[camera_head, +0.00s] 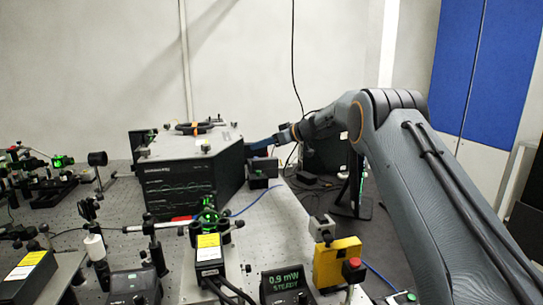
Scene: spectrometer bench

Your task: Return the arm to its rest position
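My arm (435,190) comes in from the lower right, bends at an elbow with an orange ring, and reaches left toward the black spectrometer box (185,175). My gripper (264,143) is at the far end of the arm, beside the right side of the box. Its end looks small and blue; whether the fingers are open or shut, or touch the box, cannot be told.
The perforated optical bench (270,225) carries mounts and optics on the left. A power meter (286,284) reads 0.9 mW. A yellow box with a red button (338,262) stands beside my arm. Blue cabinet doors (488,65) are behind on the right.

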